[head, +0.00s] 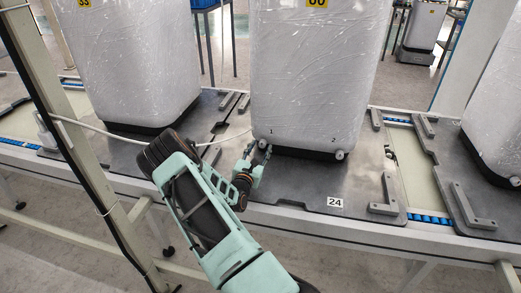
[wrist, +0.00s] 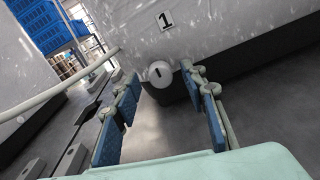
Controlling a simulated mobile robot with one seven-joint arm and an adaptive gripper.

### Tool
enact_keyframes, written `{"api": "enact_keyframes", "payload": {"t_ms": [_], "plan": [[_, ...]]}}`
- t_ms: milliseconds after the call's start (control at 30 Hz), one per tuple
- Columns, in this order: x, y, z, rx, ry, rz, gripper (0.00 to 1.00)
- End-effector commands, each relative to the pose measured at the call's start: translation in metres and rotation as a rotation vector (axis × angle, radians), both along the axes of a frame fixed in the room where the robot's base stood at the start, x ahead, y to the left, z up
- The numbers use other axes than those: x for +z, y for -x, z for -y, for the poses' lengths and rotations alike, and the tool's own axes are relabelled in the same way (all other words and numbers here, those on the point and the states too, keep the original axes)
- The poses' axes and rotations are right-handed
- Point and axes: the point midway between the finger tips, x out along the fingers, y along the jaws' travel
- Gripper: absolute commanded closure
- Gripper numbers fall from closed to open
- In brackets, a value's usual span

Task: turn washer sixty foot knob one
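The middle washer (head: 306,75) is wrapped in clear film and stands on a dark plate; its yellow label is cut off at the top and may read 60. Foot knob one (head: 262,144) is a small white knob at its lower left corner, under a printed 1. In the wrist view the knob (wrist: 160,73) has a short dark mark on its face. My gripper (head: 258,158) is at this corner, its open blue-padded fingers (wrist: 165,85) on either side of the knob. I cannot tell if they touch it. Foot knob two (head: 339,155) is at the lower right corner.
Other wrapped washers stand left (head: 140,60) and right (head: 500,110) on the line. Grey raised stops (head: 383,208) sit on the plate (head: 290,185). A pale cable (head: 110,133) runs behind my arm. A metal post (head: 75,150) stands at left.

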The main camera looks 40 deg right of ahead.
Motion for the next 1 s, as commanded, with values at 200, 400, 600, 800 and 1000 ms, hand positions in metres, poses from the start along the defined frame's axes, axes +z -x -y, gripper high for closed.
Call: {"api": "enact_keyframes", "payload": {"t_ms": [200,400,600,800,1000], "plan": [[0.0004,-0.0031,0.0046,0.0,0.001,0.0,0.61],[0.0003,-0.0028,0.0044,0.0,0.001,0.001,0.67],[0.0003,-0.0027,0.0042,-0.001,0.0,0.0,0.89],[0.0003,-0.0027,0.0041,-0.001,0.001,0.0,1.0],[0.0004,-0.003,0.0038,0.001,0.02,-0.023,1.0]]}}
